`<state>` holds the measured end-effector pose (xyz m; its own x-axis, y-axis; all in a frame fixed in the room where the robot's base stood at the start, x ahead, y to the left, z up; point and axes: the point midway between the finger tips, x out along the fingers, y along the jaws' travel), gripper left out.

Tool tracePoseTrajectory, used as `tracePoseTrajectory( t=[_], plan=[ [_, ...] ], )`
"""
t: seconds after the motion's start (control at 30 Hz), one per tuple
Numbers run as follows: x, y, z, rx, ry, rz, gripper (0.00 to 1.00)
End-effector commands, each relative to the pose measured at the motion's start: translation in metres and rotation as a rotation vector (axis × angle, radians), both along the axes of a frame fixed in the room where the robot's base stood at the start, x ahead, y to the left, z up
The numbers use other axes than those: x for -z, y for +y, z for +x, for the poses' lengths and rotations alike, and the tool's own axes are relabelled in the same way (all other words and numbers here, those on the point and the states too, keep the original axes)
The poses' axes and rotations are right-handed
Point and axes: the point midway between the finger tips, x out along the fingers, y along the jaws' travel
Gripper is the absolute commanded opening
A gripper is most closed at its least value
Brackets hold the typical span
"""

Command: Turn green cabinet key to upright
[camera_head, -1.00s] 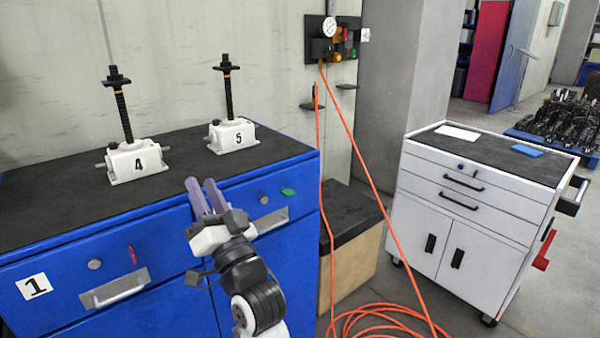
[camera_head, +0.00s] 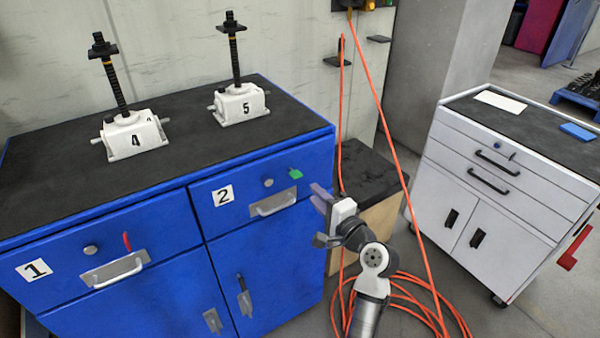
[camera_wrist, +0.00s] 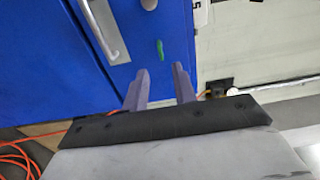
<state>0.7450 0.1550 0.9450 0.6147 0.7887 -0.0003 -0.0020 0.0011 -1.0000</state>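The green key (camera_head: 295,173) is on the front of the blue cabinet (camera_head: 170,292), on the drawer labelled 2, right of a round lock knob (camera_head: 268,182). In the head view it looks roughly sideways and tilted.
The drawer handle (camera_head: 274,204) sticks out below the key. Screw jacks 4 (camera_head: 133,137) and 5 (camera_head: 240,104) stand on the cabinet top. A red key (camera_head: 127,241) is on drawer 1. An orange hose (camera_head: 385,165) hangs at the right, near a white cabinet (camera_head: 500,185).

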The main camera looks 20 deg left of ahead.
Motion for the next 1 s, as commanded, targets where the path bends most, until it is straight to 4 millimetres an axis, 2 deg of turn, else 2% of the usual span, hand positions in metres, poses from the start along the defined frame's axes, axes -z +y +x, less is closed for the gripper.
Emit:
tracePoseTrajectory(
  t=[0.03, 0.2, 0.4, 0.6, 0.83, 0.87, 1.0],
  plan=[
    [-0.005, 0.011, 0.007, -0.005, 0.000, 0.000, 0.27],
    [-0.004, 0.039, 0.029, -0.004, 0.001, -0.001, 0.27],
    [-0.002, 0.061, 0.047, -0.001, -0.001, -0.001, 0.27],
    [-0.001, 0.069, 0.053, 0.000, -0.002, -0.001, 0.27],
    [0.000, 0.070, 0.054, 0.000, -0.002, -0.001, 0.27],
    [0.000, 0.070, 0.054, 0.000, -0.002, -0.001, 0.26],
    [0.000, 0.069, 0.054, 0.000, -0.002, -0.001, 0.08]
  ],
)
